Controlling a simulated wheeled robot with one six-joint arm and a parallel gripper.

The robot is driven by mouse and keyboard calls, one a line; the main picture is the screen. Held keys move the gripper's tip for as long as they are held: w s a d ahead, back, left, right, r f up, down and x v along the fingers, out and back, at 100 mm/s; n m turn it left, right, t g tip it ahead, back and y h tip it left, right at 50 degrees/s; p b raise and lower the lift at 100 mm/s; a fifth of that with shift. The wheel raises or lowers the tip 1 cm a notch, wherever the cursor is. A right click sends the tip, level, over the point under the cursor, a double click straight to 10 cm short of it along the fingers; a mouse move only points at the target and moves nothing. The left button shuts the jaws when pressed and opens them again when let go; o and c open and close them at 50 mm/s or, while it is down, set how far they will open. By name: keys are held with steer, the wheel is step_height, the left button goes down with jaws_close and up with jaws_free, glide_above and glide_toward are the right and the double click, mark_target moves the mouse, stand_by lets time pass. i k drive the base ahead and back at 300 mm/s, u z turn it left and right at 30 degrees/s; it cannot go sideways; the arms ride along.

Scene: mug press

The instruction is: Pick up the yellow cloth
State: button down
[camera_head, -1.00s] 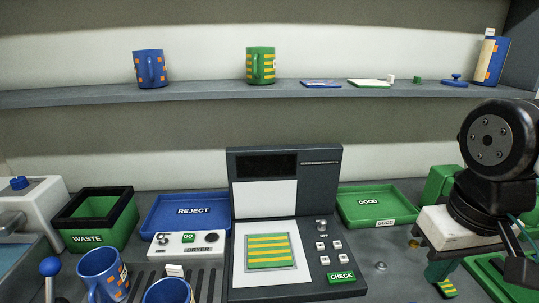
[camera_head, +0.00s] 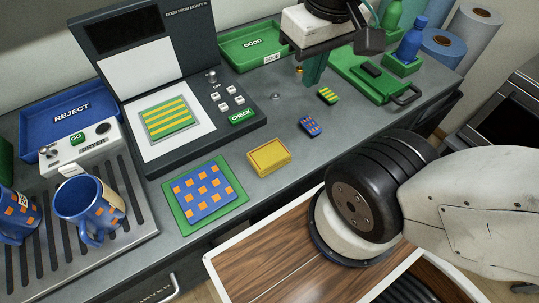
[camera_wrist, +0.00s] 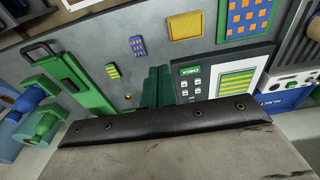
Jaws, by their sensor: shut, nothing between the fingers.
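The yellow cloth (camera_head: 269,157) is a small folded square pad lying flat on the grey bench near its front edge, right of the blue-and-orange patterned square. It also shows in the wrist view (camera_wrist: 185,26), at the top. My gripper (camera_head: 314,72) is above the bench, farther back than the cloth and to its right, in front of the GOOD tray. Its green fingers (camera_wrist: 157,88) are closed together with nothing between them, apart from the cloth.
A blue-orange patterned small block (camera_head: 310,126) and a green-yellow one (camera_head: 328,96) lie between cloth and gripper. The checker machine (camera_head: 177,117) is left of the cloth. The patterned blue square (camera_head: 203,192) lies on a green mat (camera_head: 238,197). Blue mugs (camera_head: 88,207) stand at left.

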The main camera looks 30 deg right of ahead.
mark_target(267, 158)
steer(key=z, duration=0.05)
steer(key=k, duration=0.5)
steer(key=z, duration=1.9)
steer(key=k, duration=1.1)
steer(key=u, duration=0.8)
